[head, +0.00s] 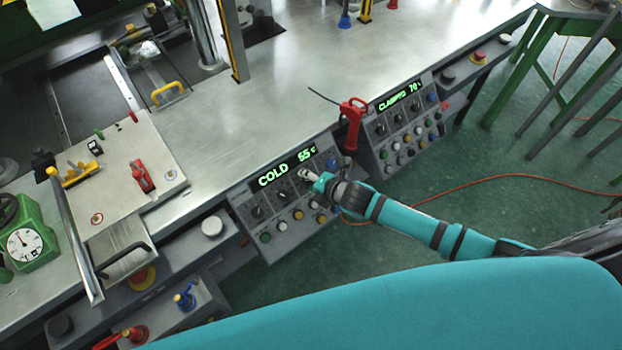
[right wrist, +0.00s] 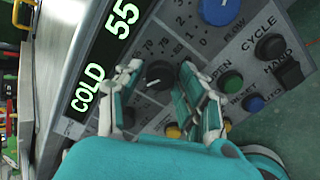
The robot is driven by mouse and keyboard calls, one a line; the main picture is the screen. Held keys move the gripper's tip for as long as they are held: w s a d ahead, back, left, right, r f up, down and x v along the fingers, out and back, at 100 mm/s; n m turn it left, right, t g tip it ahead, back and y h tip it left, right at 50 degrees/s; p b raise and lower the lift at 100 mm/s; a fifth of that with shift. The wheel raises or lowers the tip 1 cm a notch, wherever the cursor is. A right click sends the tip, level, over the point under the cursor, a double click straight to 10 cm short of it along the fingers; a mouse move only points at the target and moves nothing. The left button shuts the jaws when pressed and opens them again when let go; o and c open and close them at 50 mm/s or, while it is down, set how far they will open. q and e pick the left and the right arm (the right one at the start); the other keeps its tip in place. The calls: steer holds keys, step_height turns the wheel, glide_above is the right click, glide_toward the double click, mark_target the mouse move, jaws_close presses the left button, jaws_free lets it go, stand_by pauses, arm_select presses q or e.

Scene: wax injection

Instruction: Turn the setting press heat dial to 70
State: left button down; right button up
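A sloped grey control panel (head: 238,196) carries a green display (head: 287,167) reading COLD and 55 °C; it also shows in the right wrist view (right wrist: 105,62). Below the display is a row of dials. My right gripper (head: 306,174) is at this row. In the right wrist view, a round black dial (right wrist: 159,74) with printed numbers around it, 70 and 75 among them, sits between my right gripper's fingertips (right wrist: 160,70). The fingers are open, one on each side, with a small gap visible. The dial's pointer is too small to read. My left gripper is not in view.
A second panel (head: 404,118) reading CLAMPED 70 stands to the right, with a red-handled tool (head: 352,122) between the panels. Other dials and coloured buttons (right wrist: 232,80) crowd close to my right fingers. A metal bench (head: 250,105) lies behind.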

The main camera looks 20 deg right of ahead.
jaws_close()
steer(key=shift+m, duration=0.4)
steer(key=shift+m+p, duration=0.8)
steer(key=shift+m, duration=0.3)
steer(key=m+p, duration=0.1)
steer(key=m, duration=0.2)
steer(key=shift+m, duration=0.3)
steer(key=m+p, duration=0.2)
steer(key=m, duration=0.4)
steer(key=shift+p, duration=0.3)
steer(key=m+p, duration=0.1)
steer(key=m, duration=0.4)
steer(key=shift+m, duration=0.4)
